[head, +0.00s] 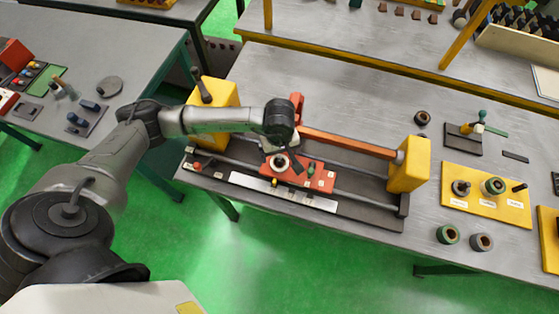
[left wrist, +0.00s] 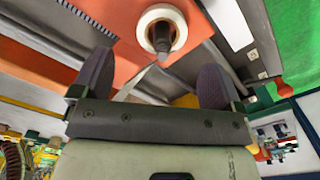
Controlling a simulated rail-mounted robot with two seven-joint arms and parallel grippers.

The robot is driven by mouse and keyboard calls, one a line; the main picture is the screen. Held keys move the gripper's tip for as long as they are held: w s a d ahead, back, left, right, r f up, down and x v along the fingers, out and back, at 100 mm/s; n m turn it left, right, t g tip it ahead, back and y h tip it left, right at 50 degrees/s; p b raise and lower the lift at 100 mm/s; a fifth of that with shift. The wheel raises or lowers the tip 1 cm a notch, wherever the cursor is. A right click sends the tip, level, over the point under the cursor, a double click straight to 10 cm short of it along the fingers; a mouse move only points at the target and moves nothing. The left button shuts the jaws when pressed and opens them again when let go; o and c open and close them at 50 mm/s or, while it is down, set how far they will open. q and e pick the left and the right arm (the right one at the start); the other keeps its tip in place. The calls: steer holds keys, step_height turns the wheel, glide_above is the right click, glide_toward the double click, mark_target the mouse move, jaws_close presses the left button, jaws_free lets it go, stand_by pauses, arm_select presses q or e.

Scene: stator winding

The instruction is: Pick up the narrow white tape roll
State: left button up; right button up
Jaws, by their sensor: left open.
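The narrow white tape roll (head: 272,164) sits around a dark spindle on the red-orange carriage (head: 318,180) of the winding machine. In the left wrist view the white roll (left wrist: 146,28) shows as a ring at the top. A thin pale strip runs from it down to the left. My left gripper (head: 287,152) is above the carriage, close to the roll. In the left wrist view its two dark fingers (left wrist: 155,78) stand wide apart, with nothing between their tips. The roll lies beyond the fingertips. My right gripper is not in view.
Yellow end blocks (head: 409,165) and an orange bar (head: 350,143) flank the carriage. A yellow board (head: 478,206) with rolls on pegs lies at the right. A green roll (head: 447,235) and a grey roll (head: 481,242) lie in front of it. The table behind the machine is mostly clear.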

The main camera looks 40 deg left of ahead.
mark_target(279, 160)
arm_select(q)
steer(key=shift+f+p, duration=0.45)
steer(key=shift+f, duration=2.35)
steer(key=shift+c, duration=0.2)
steer(key=c, duration=0.9)
